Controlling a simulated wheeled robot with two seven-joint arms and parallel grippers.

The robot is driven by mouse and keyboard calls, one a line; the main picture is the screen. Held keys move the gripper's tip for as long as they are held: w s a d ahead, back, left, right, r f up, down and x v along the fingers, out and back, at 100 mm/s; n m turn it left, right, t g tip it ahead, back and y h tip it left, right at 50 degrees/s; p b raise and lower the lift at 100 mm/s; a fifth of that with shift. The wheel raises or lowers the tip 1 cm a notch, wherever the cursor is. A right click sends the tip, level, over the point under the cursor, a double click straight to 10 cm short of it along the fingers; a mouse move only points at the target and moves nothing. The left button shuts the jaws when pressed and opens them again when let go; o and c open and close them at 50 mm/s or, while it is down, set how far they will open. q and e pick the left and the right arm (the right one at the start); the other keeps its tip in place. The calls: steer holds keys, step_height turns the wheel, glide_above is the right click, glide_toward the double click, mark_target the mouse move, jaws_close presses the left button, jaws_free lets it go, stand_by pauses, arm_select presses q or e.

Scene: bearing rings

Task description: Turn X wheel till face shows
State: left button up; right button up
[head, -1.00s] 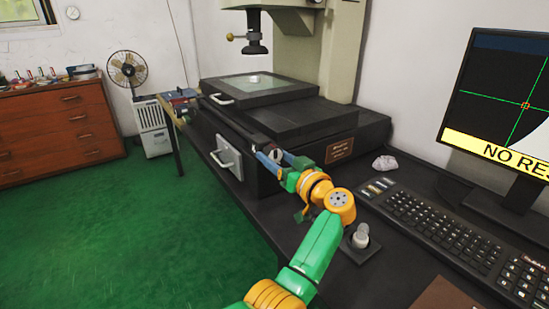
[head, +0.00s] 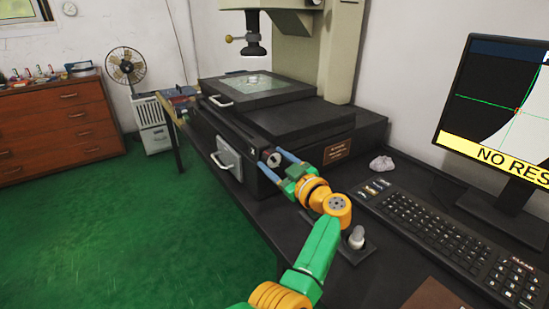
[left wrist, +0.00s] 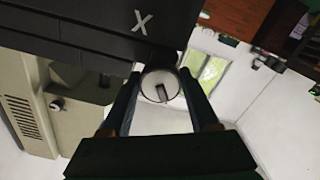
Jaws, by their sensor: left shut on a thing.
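The X wheel (left wrist: 160,86) is a small round silver knob with a dark tab, beneath a white letter X (left wrist: 144,22) on the dark stage front. It also shows in the head view (head: 273,160). My left gripper (left wrist: 160,78) has its two blue fingers on either side of the wheel, shut on it. The monitor (head: 510,105) shows green crosshair lines and a large pale shape whose curved edge lies near the crosshair centre. A yellow banner (head: 500,160) on it begins "NO RES". My right gripper is not in view.
The microscope stage (head: 300,118) carries a glass plate (head: 255,82) under the lens (head: 255,45). A keyboard (head: 440,225), a small joystick-like knob (head: 357,238) and a crumpled pale lump (head: 381,163) are on the dark desk. Green floor lies open to the left.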

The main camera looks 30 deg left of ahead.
arm_select(q)
steer(key=n, duration=0.4)
steer(key=shift+n, duration=0.3)
stand_by(0.4)
steer(key=o, duration=1.4)
steer(key=shift+w, duration=0.1)
steer(key=shift+c, duration=0.2)
